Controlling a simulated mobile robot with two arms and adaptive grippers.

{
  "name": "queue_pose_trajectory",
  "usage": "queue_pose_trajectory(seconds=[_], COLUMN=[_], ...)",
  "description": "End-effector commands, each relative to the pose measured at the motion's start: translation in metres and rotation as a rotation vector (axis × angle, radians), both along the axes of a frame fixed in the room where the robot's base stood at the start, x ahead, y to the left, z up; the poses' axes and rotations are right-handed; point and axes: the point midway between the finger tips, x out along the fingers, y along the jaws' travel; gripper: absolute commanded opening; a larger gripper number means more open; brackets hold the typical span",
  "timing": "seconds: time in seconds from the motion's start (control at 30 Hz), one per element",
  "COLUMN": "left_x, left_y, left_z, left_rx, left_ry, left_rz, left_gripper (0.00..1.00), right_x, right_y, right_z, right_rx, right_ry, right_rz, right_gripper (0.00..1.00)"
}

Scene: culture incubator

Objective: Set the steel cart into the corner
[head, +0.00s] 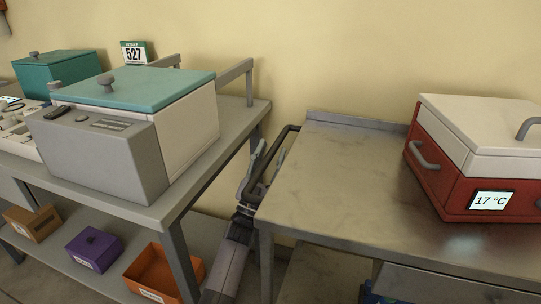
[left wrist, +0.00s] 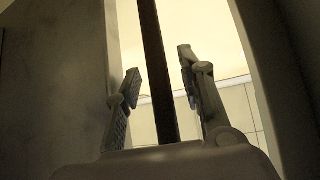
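The steel cart (head: 340,175), with a worn metal top and a raised back lip, stands at the right in the head view. A dark bar handle (head: 284,134) sticks out from its left end. My left gripper (head: 266,165) reaches up into the gap at that end, beside the handle. In the left wrist view its two fingers (left wrist: 160,88) are spread, with a dark bar (left wrist: 154,50) running between them. The bar appears clear of both fingers. My right gripper is in neither view.
A red and white box (head: 465,165) reading 17 °C stands on the cart. Bins, including an orange one (head: 150,280), sit below. The gap between is narrow.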

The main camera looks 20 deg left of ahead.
Motion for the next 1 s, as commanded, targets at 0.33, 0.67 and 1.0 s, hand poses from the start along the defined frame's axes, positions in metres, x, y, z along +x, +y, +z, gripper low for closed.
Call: queue_pose_trajectory(seconds=[0.33,0.67,1.0], left_x=[-0.0002,-0.0004,-0.0004], left_y=[0.0000,-0.0001,-0.0001], left_z=[-0.0005,-0.0007,-0.0008], left_rx=[0.000,0.000,0.000], left_ry=[0.001,0.001,0.001], left_rz=[0.000,0.000,0.000], left_gripper=[0.24,0.02,0.00], right_x=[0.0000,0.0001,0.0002], right_y=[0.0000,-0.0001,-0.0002], right_z=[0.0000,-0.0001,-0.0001], right_rx=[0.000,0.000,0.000], right_ry=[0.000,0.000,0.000], right_rz=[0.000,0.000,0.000], right_gripper=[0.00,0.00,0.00])
